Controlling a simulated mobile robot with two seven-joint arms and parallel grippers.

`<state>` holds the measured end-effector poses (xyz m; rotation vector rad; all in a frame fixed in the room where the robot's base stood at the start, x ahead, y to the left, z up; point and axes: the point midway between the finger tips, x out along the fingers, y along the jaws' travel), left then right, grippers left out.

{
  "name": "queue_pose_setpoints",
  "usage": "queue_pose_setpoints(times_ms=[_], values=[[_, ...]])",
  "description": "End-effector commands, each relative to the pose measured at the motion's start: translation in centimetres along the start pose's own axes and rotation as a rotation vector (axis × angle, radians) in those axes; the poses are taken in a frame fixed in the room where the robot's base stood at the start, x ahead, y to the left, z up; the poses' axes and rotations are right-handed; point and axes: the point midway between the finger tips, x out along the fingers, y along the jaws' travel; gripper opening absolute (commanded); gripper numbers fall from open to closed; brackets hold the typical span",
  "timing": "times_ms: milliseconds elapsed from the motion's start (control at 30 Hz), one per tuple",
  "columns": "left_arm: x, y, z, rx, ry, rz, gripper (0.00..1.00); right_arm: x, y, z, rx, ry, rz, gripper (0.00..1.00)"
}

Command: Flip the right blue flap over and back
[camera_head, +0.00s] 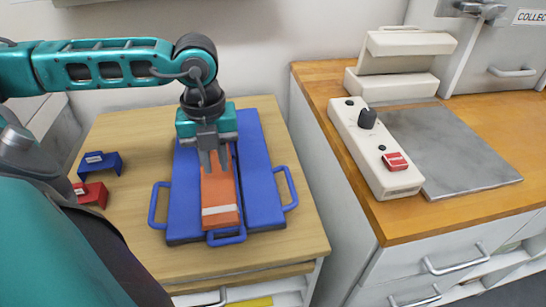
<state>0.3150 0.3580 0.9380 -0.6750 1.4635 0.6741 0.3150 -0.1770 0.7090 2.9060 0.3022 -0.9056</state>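A blue folding board lies on the wooden top at the left. Its right blue flap (261,180) lies flat and has a blue loop handle (288,188) at its right edge. Its left blue flap (184,205) also lies flat, with a handle at its left edge. A narrow folded orange garment (220,190) with a pale band near its front end lies along the middle. My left gripper (214,168) points down over the garment, its fingertips a little apart with nothing visible between them. It hides the garment's far part. My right gripper is not in view.
A small blue bracket (100,162) and a red bracket (91,194) stand left of the board. The right counter holds a cream control box (375,150) with a knob and red switch, a grey plate (455,150) and a cream device (400,62). A gap separates the two cabinets.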

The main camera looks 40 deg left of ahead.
Motion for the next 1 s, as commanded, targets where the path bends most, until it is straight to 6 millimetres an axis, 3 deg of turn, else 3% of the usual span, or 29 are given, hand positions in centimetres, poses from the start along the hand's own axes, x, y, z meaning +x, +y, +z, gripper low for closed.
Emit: queue_pose_setpoints(times_ms=[367, 1000], values=[[-0.3, 0.0, 0.0, 0.000, -0.001, 0.000, 0.28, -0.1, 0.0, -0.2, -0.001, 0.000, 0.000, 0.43], [-6.6, 0.0, 0.0, 0.000, -0.002, 0.000, 0.28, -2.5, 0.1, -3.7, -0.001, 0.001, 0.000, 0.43]])
